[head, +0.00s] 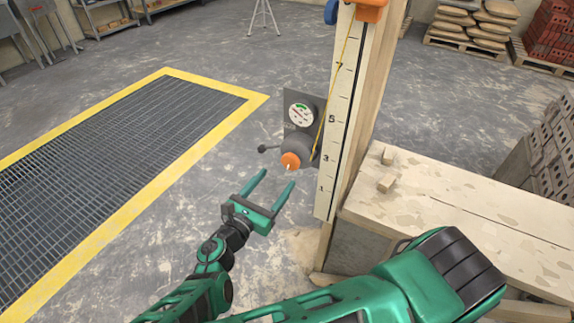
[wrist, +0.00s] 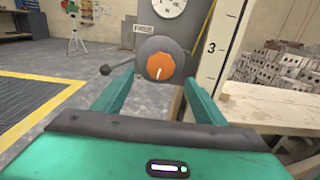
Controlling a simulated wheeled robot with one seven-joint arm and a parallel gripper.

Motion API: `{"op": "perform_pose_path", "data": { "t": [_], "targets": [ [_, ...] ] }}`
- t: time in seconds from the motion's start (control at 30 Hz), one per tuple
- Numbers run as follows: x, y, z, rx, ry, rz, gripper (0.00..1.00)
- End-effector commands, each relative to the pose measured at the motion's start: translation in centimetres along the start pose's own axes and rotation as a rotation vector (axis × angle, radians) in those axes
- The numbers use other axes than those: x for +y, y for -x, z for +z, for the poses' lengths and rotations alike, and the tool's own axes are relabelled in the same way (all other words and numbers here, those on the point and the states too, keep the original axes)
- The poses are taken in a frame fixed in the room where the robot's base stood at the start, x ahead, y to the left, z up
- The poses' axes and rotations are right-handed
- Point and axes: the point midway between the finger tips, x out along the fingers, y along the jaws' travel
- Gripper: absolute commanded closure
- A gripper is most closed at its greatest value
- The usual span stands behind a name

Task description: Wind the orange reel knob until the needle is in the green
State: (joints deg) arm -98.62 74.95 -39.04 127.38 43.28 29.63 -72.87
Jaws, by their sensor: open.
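The orange reel knob (head: 290,160) sits on the front of a grey reel below a round dial, on a grey plate by the white scale post. It also shows in the wrist view (wrist: 160,68), ahead of my fingers and near the middle between them. The dial (head: 301,114) has a white face with a green patch near its top; its needle is too small to read. In the wrist view the dial (wrist: 170,6) is cut off at the top. My gripper (head: 279,179) is open and empty, just short of the knob, not touching it.
A dark lever with a ball end (head: 262,149) sticks out left of the reel. A yellow cord (head: 335,85) runs up the numbered post (head: 338,120). A plastered bench (head: 440,195) with small wood blocks stands right. A yellow-edged floor grate (head: 120,140) lies left.

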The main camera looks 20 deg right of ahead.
Motion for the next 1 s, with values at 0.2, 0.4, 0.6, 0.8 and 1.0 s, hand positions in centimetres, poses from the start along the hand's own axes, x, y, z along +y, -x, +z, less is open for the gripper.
{"op": "perform_pose_path", "data": {
  "t": [0.2, 0.4, 0.6, 0.8, 1.0],
  "targets": [
    [-0.1, -4.0, 0.0, -0.002, -0.001, -0.003, 0.35],
    [-0.1, -6.9, 0.0, -0.001, -0.002, -0.003, 0.35],
    [-0.1, -8.3, 0.0, -0.001, -0.002, -0.001, 0.35],
    [0.0, -8.5, 0.0, 0.000, -0.002, 0.000, 0.35],
    [0.0, -8.4, 0.0, 0.000, -0.003, 0.000, 0.56]
  ]
}}
